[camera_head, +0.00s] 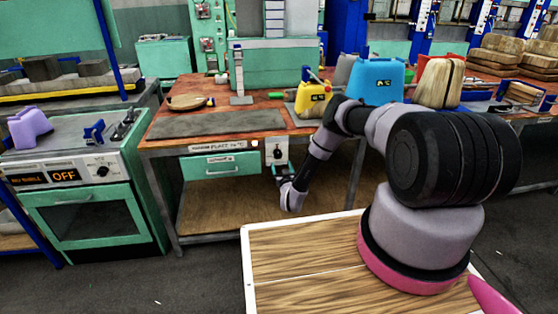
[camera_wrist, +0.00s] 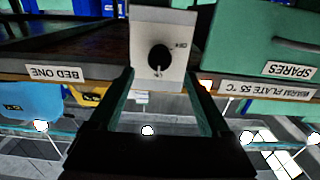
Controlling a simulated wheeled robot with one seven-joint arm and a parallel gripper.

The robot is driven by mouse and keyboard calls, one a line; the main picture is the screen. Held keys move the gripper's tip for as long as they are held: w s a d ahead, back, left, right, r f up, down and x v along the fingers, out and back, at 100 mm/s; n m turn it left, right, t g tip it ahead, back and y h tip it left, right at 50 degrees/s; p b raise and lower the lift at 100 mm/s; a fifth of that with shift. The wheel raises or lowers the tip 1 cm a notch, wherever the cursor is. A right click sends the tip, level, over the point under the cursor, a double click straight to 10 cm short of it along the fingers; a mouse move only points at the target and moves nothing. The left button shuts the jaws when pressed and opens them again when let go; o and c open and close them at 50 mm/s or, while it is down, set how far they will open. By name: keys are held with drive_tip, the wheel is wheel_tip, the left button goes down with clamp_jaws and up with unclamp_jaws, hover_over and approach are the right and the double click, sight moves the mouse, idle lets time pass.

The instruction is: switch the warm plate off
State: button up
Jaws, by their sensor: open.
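The switch panel is a pale plate with a black rotary knob, under the front edge of the wooden bench. The knob (camera_wrist: 160,58) is large in the wrist view, with small marks beside it, and its panel shows small in the head view (camera_head: 277,150). A label reading "WARM PLATE 55 C" (camera_wrist: 268,90) is beside the panel. My gripper (camera_wrist: 160,76) is open and empty, its fingers on either side of the panel's lower part in the picture. In the head view my gripper (camera_head: 284,172) is just below the panel. I cannot tell whether it touches the knob.
A green drawer (camera_head: 220,166) is left of the panel; the wrist view shows it labelled "SPARES" (camera_wrist: 285,68). A green oven (camera_head: 85,213) with an "OFF" display and its own knob (camera_head: 102,171) stands at the left. Yellow (camera_head: 313,99) and blue (camera_head: 376,82) containers stand on the bench.

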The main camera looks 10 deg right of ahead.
sight(278, 156)
drive_tip(key=w, duration=0.6)
drive_tip(key=shift+w, duration=0.3)
clamp_jaws()
